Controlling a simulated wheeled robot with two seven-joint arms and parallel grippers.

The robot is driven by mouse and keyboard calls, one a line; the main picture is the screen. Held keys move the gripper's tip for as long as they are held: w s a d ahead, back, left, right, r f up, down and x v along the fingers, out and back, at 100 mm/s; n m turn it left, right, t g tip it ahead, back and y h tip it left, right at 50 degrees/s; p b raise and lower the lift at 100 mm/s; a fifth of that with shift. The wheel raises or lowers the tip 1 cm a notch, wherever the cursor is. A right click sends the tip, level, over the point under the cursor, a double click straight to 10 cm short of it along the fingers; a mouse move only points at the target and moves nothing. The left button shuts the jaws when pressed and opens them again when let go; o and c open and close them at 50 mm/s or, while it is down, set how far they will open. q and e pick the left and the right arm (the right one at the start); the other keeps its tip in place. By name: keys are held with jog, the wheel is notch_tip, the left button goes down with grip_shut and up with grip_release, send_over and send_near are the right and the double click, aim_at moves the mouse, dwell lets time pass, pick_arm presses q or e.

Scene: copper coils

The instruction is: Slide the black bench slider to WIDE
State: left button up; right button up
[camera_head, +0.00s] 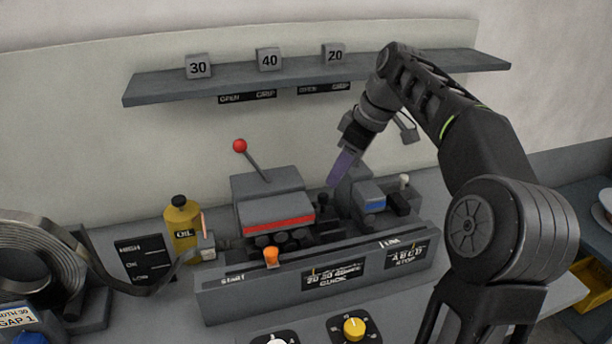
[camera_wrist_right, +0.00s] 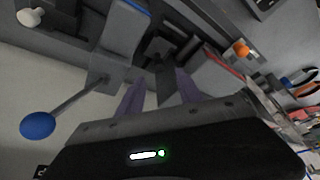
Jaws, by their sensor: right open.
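A small black knob (camera_head: 323,199), which looks like the bench slider, stands between the red-striped block and the blue-marked block on the grey bench machine. I cannot read a WIDE mark in either view. My right gripper (camera_head: 340,172), with purple fingers, reaches down from the upper right, close above and behind this knob. In the right wrist view the open fingers (camera_wrist_right: 160,95) straddle a dark upright part (camera_wrist_right: 165,72); I cannot tell whether they touch it. My left gripper is not in view.
The red-striped block (camera_head: 277,217) with a red-ball lever (camera_head: 240,146) stands left, the blue-marked block (camera_head: 369,199) right. An oil bottle (camera_head: 182,225) and a metal coil (camera_head: 35,265) are farther left. A shelf (camera_head: 155,88) with numbered blocks runs above. A blue-ball lever (camera_wrist_right: 38,125) is near the gripper.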

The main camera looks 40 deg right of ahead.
aim_at(324, 195)
jog(key=shift+w, duration=0.25)
jog(key=shift+s+r, duration=0.1)
jog(key=shift+x, duration=3.95)
grip_shut()
